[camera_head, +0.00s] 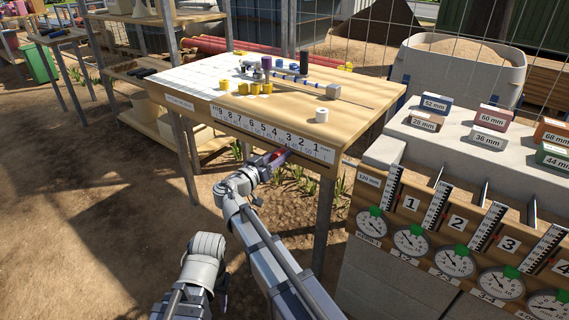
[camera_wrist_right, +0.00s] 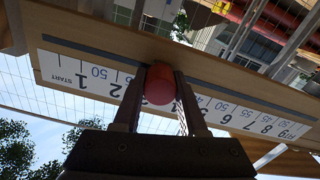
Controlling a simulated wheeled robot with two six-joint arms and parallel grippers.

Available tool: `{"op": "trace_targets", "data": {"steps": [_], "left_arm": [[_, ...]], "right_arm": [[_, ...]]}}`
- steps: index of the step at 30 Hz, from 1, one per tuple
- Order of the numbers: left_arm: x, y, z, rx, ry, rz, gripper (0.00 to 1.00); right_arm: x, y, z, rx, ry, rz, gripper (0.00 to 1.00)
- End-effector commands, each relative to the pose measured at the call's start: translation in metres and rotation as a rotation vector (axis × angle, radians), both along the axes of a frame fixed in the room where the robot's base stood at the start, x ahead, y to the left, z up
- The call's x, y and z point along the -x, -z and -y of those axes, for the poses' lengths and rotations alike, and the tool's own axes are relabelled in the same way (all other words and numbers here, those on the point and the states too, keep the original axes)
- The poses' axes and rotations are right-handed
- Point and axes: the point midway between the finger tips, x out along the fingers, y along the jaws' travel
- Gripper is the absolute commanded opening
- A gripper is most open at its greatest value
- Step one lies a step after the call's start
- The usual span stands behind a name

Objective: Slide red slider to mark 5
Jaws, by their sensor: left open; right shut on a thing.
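The red slider (camera_wrist_right: 160,84) is a round red knob on the number scale. In the right wrist view it sits between the two fingers of my right gripper (camera_wrist_right: 160,100), which is shut on it. The scale (camera_head: 258,129) is a white strip along the table's front edge, running from START at the right to 9 at the left. The knob is near marks 3 and 4; the fingers cover part of the strip, so I cannot tell its exact mark. In the head view my right gripper (camera_head: 277,159) is just below the strip. Part of my left arm shows low down, without visible fingers.
The wooden table (camera_head: 190,78) carries yellow pieces (camera_head: 242,88), a white cylinder (camera_head: 322,115) and a metal gauge (camera_head: 334,91). A grey bench (camera_head: 470,137) with labelled blocks and dials stands close at the right. Open sandy ground (camera_head: 100,210) lies to the left.

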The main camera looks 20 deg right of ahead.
Motion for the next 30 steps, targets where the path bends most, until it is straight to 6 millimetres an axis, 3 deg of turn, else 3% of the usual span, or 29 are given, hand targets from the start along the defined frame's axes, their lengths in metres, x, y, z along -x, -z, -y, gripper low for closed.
{"op": "trace_targets", "data": {"steps": [1, 9, 20, 21, 28, 30], "left_arm": [[0.000, 0.000, 0.000, 0.000, 0.000, 0.000, 0.50], [0.000, 0.000, 0.000, 0.000, 0.000, 0.000, 0.50], [0.000, 0.000, 0.000, 0.000, 0.000, 0.000, 0.50], [0.000, 0.000, 0.000, 0.000, 0.000, 0.000, 0.50], [0.000, 0.000, 0.000, 0.000, 0.000, 0.000, 0.50], [0.000, 0.000, 0.000, 0.000, 0.000, 0.000, 0.50]], "right_arm": [[-0.017, 0.000, -0.009, 0.000, -0.002, 0.000, 0.00], [-0.068, 0.000, -0.050, 0.001, -0.003, 0.001, 0.00], [-0.072, 0.000, -0.056, 0.002, -0.002, 0.000, 0.00], [-0.072, 0.000, -0.056, 0.002, -0.002, 0.000, 0.44], [-0.072, 0.000, -0.056, 0.001, -0.001, 0.000, 0.69], [-0.072, 0.000, -0.055, 0.001, -0.001, 0.000, 0.71]]}}
